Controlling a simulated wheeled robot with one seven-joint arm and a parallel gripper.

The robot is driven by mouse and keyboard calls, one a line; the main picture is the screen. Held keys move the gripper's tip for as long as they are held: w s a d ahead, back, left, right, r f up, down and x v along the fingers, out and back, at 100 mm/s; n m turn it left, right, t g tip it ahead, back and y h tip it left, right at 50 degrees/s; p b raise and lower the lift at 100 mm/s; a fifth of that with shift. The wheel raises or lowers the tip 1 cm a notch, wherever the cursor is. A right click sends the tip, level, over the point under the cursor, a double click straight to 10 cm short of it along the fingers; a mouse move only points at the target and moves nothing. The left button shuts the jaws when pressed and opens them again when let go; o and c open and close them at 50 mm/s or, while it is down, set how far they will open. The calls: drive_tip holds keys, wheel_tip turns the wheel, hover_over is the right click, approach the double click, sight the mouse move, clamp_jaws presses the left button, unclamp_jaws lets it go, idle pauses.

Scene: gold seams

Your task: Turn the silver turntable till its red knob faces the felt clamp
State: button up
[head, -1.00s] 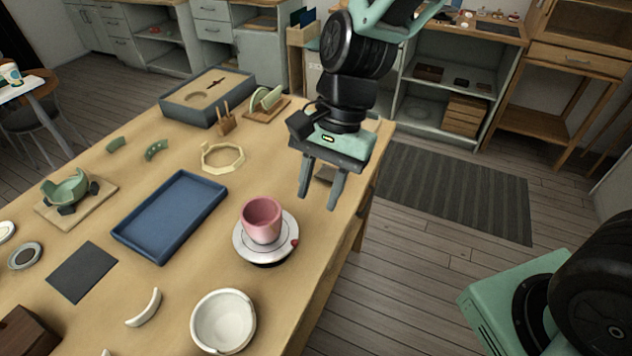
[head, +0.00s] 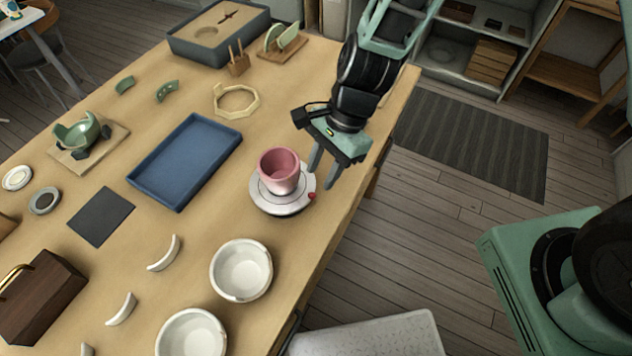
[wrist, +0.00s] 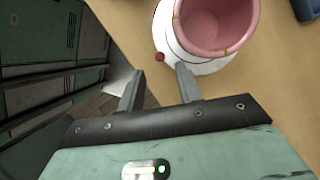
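The silver turntable (head: 270,203) stands near the table's right edge with a pink cup (head: 279,172) on it. Its red knob (head: 311,196) is on the right side of the rim, toward the table edge. My gripper (head: 322,175) is open and empty just above and beside the knob. In the wrist view the knob (wrist: 160,57) lies just beyond and between the fingertips (wrist: 160,72); I see no contact. What looks like the felt clamp, dark pads (head: 81,156) on a wooden board (head: 113,137), holds a green broken bowl (head: 87,130) at the left. The knob points away from it.
A blue tray (head: 150,188) lies left of the turntable. White bowls (head: 241,270) and curved shards (head: 165,254) are nearer the front. A pale octagonal ring (head: 236,100) lies behind.

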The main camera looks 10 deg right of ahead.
sight(312, 194)
drive_tip(key=shift+x, duration=2.25)
clamp_jaws()
